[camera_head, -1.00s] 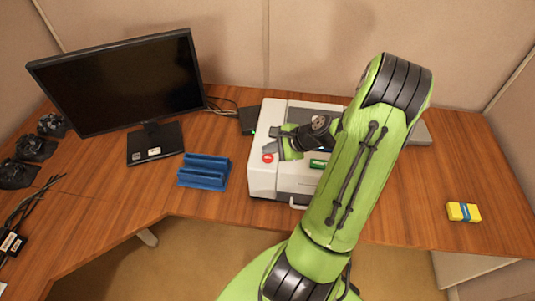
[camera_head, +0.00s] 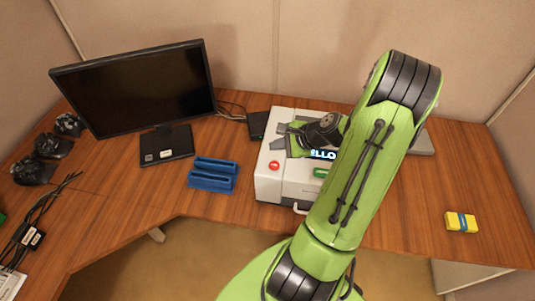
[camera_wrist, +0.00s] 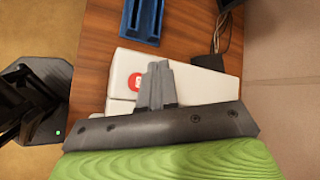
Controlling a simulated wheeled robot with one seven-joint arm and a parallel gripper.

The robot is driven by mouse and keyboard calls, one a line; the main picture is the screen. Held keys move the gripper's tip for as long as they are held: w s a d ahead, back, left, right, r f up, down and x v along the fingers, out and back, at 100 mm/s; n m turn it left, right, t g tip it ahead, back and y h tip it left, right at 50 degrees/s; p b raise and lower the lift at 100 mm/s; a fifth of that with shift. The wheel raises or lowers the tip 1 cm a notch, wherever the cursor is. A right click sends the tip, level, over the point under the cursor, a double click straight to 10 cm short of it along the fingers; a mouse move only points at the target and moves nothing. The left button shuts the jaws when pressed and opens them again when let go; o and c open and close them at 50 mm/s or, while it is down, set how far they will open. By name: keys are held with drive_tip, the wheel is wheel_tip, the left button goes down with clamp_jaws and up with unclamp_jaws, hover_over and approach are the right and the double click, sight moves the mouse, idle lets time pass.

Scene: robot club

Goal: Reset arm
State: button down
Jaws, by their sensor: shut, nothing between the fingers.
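My green arm reaches up from the bottom of the head view and bends over the desk. My gripper (camera_head: 279,140) hangs over a white machine (camera_head: 269,187) with a red button (camera_head: 274,165) and a lit display. In the wrist view, my gripper (camera_wrist: 158,66) has its grey fingers together, with nothing between them. The white machine (camera_wrist: 207,88) and its red button (camera_wrist: 135,80) lie beyond the fingers. My arm hides the machine's right part in the head view.
A blue slotted holder (camera_head: 212,181) stands left of the machine. A monitor (camera_head: 140,90), several black game controllers (camera_head: 52,146) and cables are further left. A yellow pack with a blue band (camera_head: 461,222) lies at the right. The desk (camera_head: 440,170) is clear around it.

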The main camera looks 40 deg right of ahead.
drive_tip(key=s+a+r+n+g+h, duration=0.1)
drive_tip(key=a+r+n+g, duration=0.1)
drive_tip(key=a+r+n, duration=0.5)
drive_tip(key=s+a+r+n+g+h, duration=0.1)
drive_tip(key=a+r+n+g, duration=0.1)
drive_tip(key=a+r+n, duration=0.45)
drive_tip(key=s+a+r+n, duration=0.2)
drive_tip(key=s+a+n, duration=0.3)
drive_tip(key=s, duration=0.1)
drive_tip(key=s+a+r+n+t+h, duration=0.1)
drive_tip(key=s+a+r+n, duration=0.2)
drive_tip(key=s, duration=0.3)
drive_tip(key=shift+s+a+r+n, duration=0.25)
drive_tip(key=shift+s+a+n, duration=0.1)
drive_tip(key=shift+a+n, duration=0.5)
